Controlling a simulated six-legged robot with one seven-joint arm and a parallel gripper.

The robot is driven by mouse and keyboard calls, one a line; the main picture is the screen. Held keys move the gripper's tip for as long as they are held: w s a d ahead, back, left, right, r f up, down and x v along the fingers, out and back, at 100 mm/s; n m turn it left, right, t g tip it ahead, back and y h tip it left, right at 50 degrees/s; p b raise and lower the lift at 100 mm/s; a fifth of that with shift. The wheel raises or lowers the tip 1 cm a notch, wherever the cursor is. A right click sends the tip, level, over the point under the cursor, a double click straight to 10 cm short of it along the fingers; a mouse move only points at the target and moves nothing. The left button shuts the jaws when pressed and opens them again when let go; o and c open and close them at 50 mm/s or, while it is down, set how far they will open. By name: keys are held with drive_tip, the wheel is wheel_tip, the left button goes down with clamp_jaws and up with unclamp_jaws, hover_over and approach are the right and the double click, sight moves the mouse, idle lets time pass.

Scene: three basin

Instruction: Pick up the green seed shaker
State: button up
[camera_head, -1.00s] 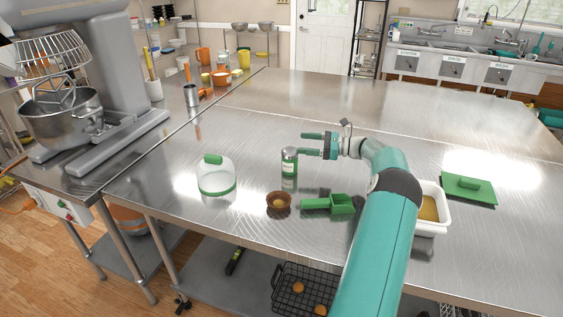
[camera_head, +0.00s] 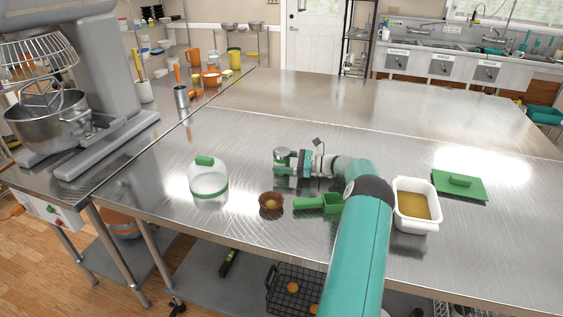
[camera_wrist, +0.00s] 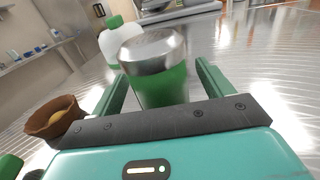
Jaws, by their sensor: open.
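The green seed shaker (camera_wrist: 158,75) has a shiny metal top and a green body. In the wrist view it stands between the two open fingers of my gripper (camera_wrist: 158,90), with no clear contact visible on either side. In the head view the shaker's metal top (camera_head: 284,152) shows at my gripper (camera_head: 291,163), whose fingers hide much of its body. The shaker appears upright on the steel table (camera_head: 240,135).
A white-and-green container (camera_head: 208,180) stands left of the shaker. A brown bowl (camera_head: 270,201) and a green scoop (camera_head: 325,204) lie nearer the front. A white tub (camera_head: 416,224) and green lid (camera_head: 460,188) are at right. The table behind is clear.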

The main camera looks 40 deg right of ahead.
sight(278, 152)
drive_tip(key=shift+x, duration=0.95)
drive_tip(key=c, duration=1.1)
drive_tip(key=shift+r, duration=0.1)
drive_tip(key=shift+r, duration=0.55)
wheel_tip(278, 152, up, 2)
drive_tip(key=shift+s+r, duration=0.1)
drive_tip(key=shift+r, duration=0.05)
drive_tip(key=s+a+r, duration=0.2)
drive_tip(key=s+r, duration=0.1)
drive_tip(key=s+a+r, duration=0.3)
drive_tip(key=s, duration=0.1)
drive_tip(key=s+a+r, duration=0.3)
drive_tip(key=s, duration=0.1)
drive_tip(key=shift+s+a+r, duration=0.1)
drive_tip(key=shift+s+r, duration=0.05)
drive_tip(key=shift+r, duration=0.1)
